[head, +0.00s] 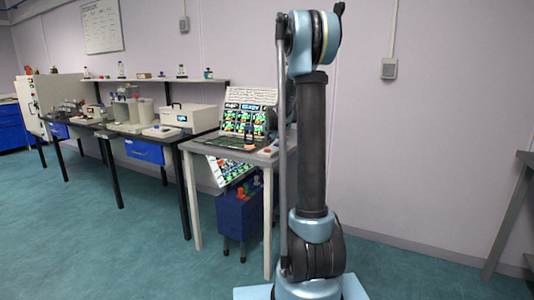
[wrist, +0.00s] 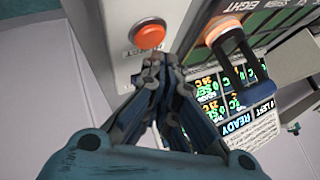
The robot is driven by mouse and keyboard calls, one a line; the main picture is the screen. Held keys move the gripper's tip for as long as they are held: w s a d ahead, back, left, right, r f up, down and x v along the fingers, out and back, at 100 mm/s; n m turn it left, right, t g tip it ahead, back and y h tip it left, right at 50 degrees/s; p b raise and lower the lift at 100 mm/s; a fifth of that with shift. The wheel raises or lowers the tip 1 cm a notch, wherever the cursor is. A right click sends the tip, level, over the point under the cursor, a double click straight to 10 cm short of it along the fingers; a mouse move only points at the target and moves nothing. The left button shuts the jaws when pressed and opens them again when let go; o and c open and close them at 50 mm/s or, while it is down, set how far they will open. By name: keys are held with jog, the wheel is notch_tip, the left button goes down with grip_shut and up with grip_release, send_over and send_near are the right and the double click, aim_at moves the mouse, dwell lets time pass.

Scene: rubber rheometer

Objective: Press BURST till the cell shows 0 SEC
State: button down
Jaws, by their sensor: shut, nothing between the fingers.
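In the wrist view an orange-red round button (wrist: 148,35) sits on a pale panel (wrist: 115,68). A small label beside it is tilted and too small to read surely. My gripper (wrist: 163,62) is shut and empty, its fingertips just below the button in the picture; I cannot tell whether they touch it. The display (wrist: 232,100) shows green and orange figures with SEC, and a header reading READY and LEFT. My gripper is not clear there.
A dark blue container (head: 240,212) stands under the grey table (head: 190,145). A bench with white instruments (head: 190,117) is at the left. The floor in front is clear.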

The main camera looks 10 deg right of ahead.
aim_at(269, 150)
jog(key=shift+r, duration=2.5)
jog(key=shift+s, duration=0.25)
jog(key=s+f+n+g, duration=0.3)
jog(key=s+n+g, duration=0.15)
jog(key=s, duration=2.55)
jog(key=s+f+n+g, duration=0.1)
jog(key=s+f, duration=0.5)
jog(key=s, duration=0.7)
jog(key=s+f+n+g, duration=0.1)
jog(key=s+f+n, duration=0.2)
jog(key=s+f, duration=0.4)
jog(key=s+a, duration=0.1)
jog(key=s, duration=0.5)
jog(key=shift+f+n, duration=0.3)
jog(key=shift+n, duration=0.05)
jog(key=shift+g, duration=0.25)
